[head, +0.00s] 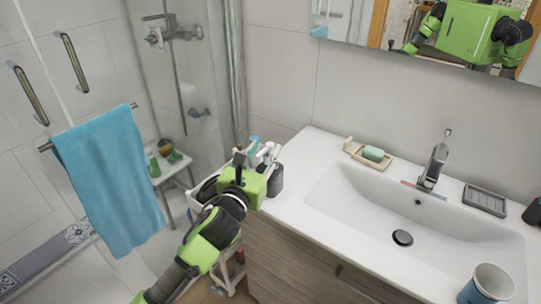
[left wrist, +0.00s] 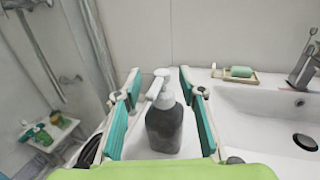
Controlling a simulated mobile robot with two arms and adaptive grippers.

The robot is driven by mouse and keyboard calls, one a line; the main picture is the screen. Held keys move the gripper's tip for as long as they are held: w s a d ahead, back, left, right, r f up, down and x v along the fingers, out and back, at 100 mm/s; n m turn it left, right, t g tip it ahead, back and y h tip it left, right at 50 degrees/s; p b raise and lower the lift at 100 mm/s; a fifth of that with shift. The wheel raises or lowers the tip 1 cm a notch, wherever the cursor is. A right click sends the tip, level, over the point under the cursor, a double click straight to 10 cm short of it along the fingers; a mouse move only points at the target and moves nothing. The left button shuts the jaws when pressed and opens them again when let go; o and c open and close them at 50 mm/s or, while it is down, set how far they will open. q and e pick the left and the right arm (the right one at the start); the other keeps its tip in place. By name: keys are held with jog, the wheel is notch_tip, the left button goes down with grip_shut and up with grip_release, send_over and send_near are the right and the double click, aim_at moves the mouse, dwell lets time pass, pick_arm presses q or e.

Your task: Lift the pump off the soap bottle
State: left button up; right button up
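The soap bottle (left wrist: 164,128) is dark grey and stands upright in the left wrist view, with a white pump (left wrist: 163,90) on top. In the head view the dark bottle (head: 276,181) shows just right of my left gripper (head: 262,152), partly hidden by it. My left gripper is open, with one teal finger on each side of the pump and bottle in the left wrist view. Gaps show on both sides, and the fingers appear not to touch the pump. My right gripper is not in view.
A white sink counter (head: 300,205) lies to the right, with a soap dish (head: 352,149), green soap (head: 373,153), a faucet (head: 434,165) and a blue cup (head: 487,285). A blue towel (head: 105,180) hangs at left. A small stool (head: 178,168) stands in the shower.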

aim_at(269, 147)
pick_arm(q)
jog(key=x, duration=0.4)
jog(key=shift+w+d+f+p, duration=0.1)
jog(key=shift+d+p, duration=0.15)
jog(key=shift+p, duration=0.1)
